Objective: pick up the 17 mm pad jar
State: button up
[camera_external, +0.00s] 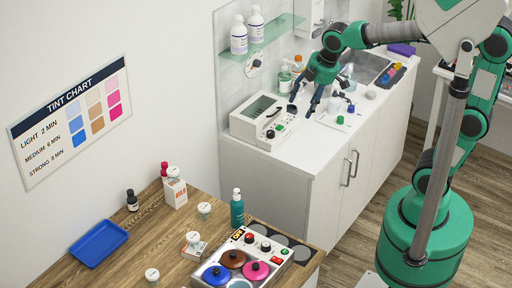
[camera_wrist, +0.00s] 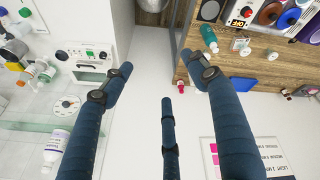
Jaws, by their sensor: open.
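I cannot read a 17 mm mark on any jar, so I cannot tell which is the 17 mm pad jar. Small pale-lidded jars are on the wooden table (camera_external: 140,243): one at the middle (camera_external: 204,209), one at the front edge (camera_external: 152,275), one on a small box (camera_external: 193,237) and one on the "BOLD" carton (camera_external: 173,172). Small pale round things, perhaps these jars, show at right in the wrist view (camera_wrist: 272,55). My gripper (camera_external: 303,108) is above the white counter, apart from the jars. In the wrist view its dark fingers (camera_wrist: 156,63) are spread and empty.
A white machine (camera_external: 265,120) stands on the counter, below my gripper. A glass shelf (camera_external: 270,38) with bottles is behind it. A teal bottle (camera_external: 237,207), a control box with coloured lids (camera_external: 243,262), a blue tray (camera_external: 98,243) and a dark bottle (camera_external: 132,200) occupy the table.

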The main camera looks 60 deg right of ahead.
jog(key=w+a+f+n+g+p, duration=0.1)
jog(key=w+a+f+n+p, duration=0.15)
jog(key=w+a+n, duration=0.5)
jog(key=n+g+p, duration=0.3)
jog(key=n+p, duration=0.4)
jog(key=n, duration=0.7)
send_over(204, 206)
notch_tip(204, 206, down, 26)
jog(key=shift+f, duration=0.2)
jog(key=shift+f+h, duration=0.1)
jog(key=shift+h, duration=0.2)
jog(key=shift+f+p, duration=0.3)
jog(key=shift+f, duration=3.9)
jog(key=shift+f+p, duration=0.45)
jog(key=shift+f, duration=2.1)
